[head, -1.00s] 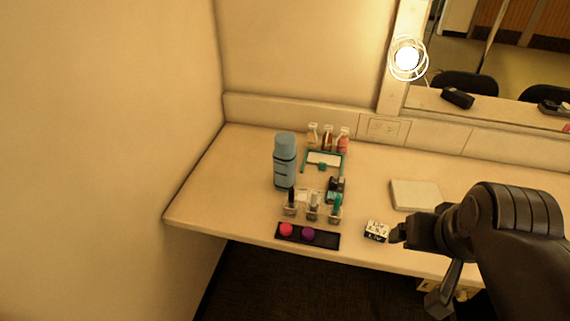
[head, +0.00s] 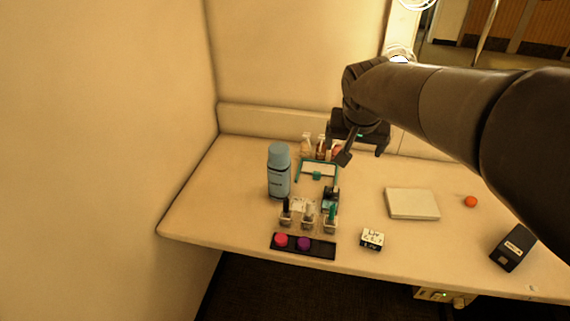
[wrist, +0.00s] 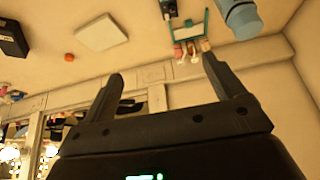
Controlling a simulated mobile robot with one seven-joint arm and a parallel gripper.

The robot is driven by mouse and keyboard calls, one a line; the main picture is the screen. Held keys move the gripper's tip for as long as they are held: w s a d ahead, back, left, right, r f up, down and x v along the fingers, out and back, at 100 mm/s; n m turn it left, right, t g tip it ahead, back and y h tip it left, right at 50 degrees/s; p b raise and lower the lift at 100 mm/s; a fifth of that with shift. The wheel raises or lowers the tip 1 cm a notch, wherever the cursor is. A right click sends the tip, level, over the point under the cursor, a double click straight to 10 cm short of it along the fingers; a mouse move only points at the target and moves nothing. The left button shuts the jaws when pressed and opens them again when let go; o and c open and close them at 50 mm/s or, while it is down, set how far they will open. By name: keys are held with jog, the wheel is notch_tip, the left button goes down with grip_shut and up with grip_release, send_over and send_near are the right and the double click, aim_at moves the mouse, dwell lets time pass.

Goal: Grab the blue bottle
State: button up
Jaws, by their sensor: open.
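The blue bottle (head: 279,171) stands upright on the counter towards its left end, with a light blue cap. In the wrist view the bottle (wrist: 241,17) shows at the top right, cut off by the frame edge. My gripper (head: 363,153) is open and empty above the back of the counter, to the right of the bottle and apart from it. In the wrist view my gripper's two fingers (wrist: 160,80) are spread wide, with nothing between them but counter edge and wall.
Right of the bottle stand several small bottles (head: 306,145), a teal frame (head: 317,171) and several nail-polish-like vials (head: 308,218). In front lies a black tray (head: 318,249) with pink and purple pieces. A white pad (head: 411,203), small box (head: 372,239) and black box (head: 513,247) lie farther right.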

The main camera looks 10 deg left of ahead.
jog(key=w+a+f, duration=0.4)
jog(key=w+a, duration=0.3)
jog(key=a, duration=0.2)
send_near(279, 148)
notch_tip(279, 148, down, 2)
jog(key=shift+t, duration=0.3)
jog(key=x, duration=1.1)
jog(key=shift+w, duration=0.15)
jog(key=shift+r, duration=0.1)
jog(key=shift+c, duration=0.4)
jog(key=c, duration=1.8)
grip_shut()
jog(key=shift+r, duration=0.1)
